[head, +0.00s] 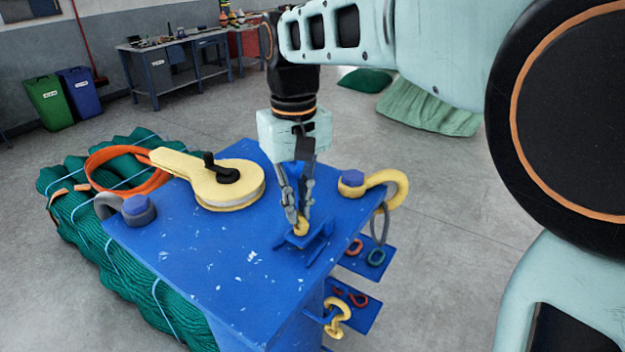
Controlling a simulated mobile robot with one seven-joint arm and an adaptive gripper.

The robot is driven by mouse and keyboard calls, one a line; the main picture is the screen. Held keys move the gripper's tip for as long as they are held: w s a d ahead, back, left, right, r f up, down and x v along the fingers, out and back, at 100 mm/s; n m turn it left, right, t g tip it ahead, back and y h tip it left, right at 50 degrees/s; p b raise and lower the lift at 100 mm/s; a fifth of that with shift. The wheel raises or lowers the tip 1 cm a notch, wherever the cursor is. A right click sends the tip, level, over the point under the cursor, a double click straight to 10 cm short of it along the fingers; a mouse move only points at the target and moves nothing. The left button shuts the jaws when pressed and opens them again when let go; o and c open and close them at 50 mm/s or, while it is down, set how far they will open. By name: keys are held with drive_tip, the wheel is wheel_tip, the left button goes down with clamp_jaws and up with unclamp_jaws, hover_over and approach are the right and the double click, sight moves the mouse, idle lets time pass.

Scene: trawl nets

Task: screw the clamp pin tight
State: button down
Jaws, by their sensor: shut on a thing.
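My gripper (297,212) points straight down over the right part of the blue stand's top (220,270). Its fingers are shut on a small yellow piece (301,227), which appears to be the clamp pin's head. The piece sits at a small blue bracket (305,240) fixed on the stand's top. The fingers cover part of it, so I cannot see a thread or how deep the pin sits.
A yellow disc-shaped tool with a black knob (228,185) lies on the stand, left of my gripper. A yellow hook (388,187) juts from the right edge, a grey shackle (122,208) from the left. Small side shelves (365,262) hold coloured links. Green netting (120,260) lies left.

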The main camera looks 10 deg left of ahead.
drive_tip(key=m, duration=0.3)
drive_tip(key=shift+w+d+r+m, duration=0.1)
drive_tip(key=shift+w+r+m, duration=0.15)
drive_tip(key=shift+m, duration=0.15)
drive_tip(key=m, duration=0.3)
drive_tip(key=shift+d+m, duration=0.15)
drive_tip(key=shift+m, duration=0.15)
drive_tip(key=m, duration=0.4)
drive_tip(key=shift+d+m, duration=0.2)
drive_tip(key=shift+m, duration=0.1)
drive_tip(key=m, duration=0.3)
drive_tip(key=shift+s+d+m, duration=0.1)
drive_tip(key=shift+s+m, duration=0.05)
drive_tip(key=shift+m, duration=0.15)
drive_tip(key=m, duration=0.3)
drive_tip(key=shift+s+d+m, duration=0.15)
drive_tip(key=shift+m, duration=0.15)
drive_tip(key=m, duration=0.3)
drive_tip(key=shift+s+m, duration=0.15)
drive_tip(key=shift+m, duration=0.15)
drive_tip(key=m, duration=0.3)
drive_tip(key=shift+s+m, duration=0.15)
drive_tip(key=shift+m, duration=0.15)
drive_tip(key=shift+s+m, duration=0.15)
drive_tip(key=shift+m, duration=1.65)
